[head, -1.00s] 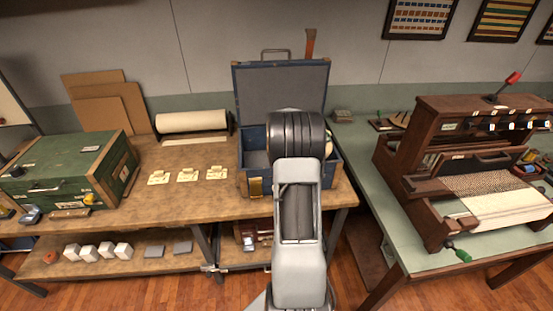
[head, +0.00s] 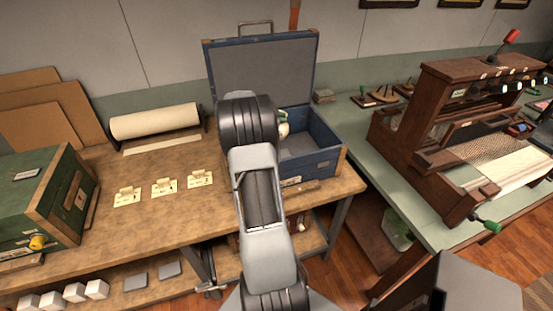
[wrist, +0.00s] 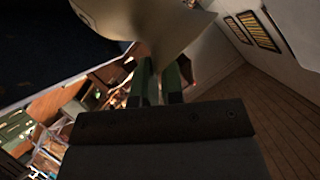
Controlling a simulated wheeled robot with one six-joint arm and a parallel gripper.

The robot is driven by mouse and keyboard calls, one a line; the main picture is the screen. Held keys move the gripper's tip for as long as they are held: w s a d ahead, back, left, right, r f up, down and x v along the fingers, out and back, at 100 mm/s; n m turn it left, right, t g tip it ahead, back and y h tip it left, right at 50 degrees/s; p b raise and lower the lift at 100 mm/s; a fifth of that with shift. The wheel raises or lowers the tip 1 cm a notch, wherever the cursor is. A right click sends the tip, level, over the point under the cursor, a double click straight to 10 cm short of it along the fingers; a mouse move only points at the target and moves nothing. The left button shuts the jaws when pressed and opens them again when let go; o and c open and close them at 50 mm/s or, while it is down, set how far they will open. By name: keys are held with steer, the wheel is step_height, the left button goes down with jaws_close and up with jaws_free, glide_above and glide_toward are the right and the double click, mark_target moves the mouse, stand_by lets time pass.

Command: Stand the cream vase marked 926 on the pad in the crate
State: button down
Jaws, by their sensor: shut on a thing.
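The blue crate (head: 325,150) stands open on the brown bench in the head view, its lid (head: 262,75) raised at the back. Grey lining or a pad (head: 297,147) shows on its floor; my arm hides the left part. My gripper (wrist: 160,82) is shut on the cream vase (wrist: 155,22), which fills the top of the wrist view. In the head view a small cream and green bit (head: 283,123) shows beside my arm, over the crate. The vase's base and the mark 926 cannot be made out.
Cream tags (head: 164,187) lie left of the crate, with a paper roll (head: 155,120) behind them. A green chest (head: 45,205) stands at far left. A wooden loom (head: 450,130) stands on the green table to the right.

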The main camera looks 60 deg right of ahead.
steer(key=shift+f, duration=4.85)
steer(key=shift+f, duration=0.15)
steer(key=c, duration=1.2)
jaws_free()
steer(key=shift+c, duration=0.2)
